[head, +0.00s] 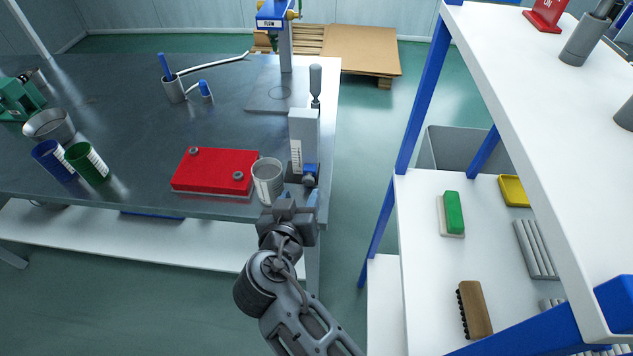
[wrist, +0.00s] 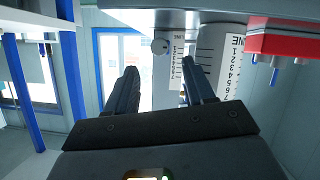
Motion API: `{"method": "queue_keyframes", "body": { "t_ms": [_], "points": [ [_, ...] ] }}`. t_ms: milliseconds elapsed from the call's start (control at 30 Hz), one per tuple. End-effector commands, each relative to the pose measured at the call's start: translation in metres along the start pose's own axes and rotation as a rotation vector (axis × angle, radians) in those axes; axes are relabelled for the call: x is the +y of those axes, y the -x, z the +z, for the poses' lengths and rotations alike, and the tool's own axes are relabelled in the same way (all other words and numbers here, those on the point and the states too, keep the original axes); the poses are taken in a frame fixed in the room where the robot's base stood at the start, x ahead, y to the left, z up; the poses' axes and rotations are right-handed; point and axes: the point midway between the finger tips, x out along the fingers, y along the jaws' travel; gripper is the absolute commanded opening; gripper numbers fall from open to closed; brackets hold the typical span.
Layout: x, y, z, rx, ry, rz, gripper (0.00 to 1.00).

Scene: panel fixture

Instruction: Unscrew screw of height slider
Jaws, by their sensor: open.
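A pale upright block with a printed scale (head: 304,130), which looks like the height slider, stands at the table's right front corner. A blue part with a dark round knob (head: 309,181), perhaps its screw, sits low on its front. My gripper (head: 291,203) is open and empty, just in front of the block at the table edge. Its fingers (wrist: 160,88) are apart from the knob.
A grey cup with a scale (head: 267,182) stands close left of the block, and also shows in the wrist view (wrist: 217,65). A red box (head: 215,170) lies further left. A white shelf with blue posts (head: 424,90) stands to the right across a floor gap.

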Motion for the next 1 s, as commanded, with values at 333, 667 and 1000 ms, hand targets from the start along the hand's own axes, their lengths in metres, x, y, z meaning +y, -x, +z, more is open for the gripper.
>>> {"method": "queue_keyframes", "body": {
  "t_ms": [333, 667, 1000],
  "points": [
    [0.001, -0.052, -0.001, -0.001, 0.001, 0.001, 0.53],
    [0.001, -0.068, 0.001, -0.001, 0.0, -0.001, 0.53],
    [0.001, -0.068, 0.001, -0.002, 0.0, -0.001, 0.36]
  ]
}}
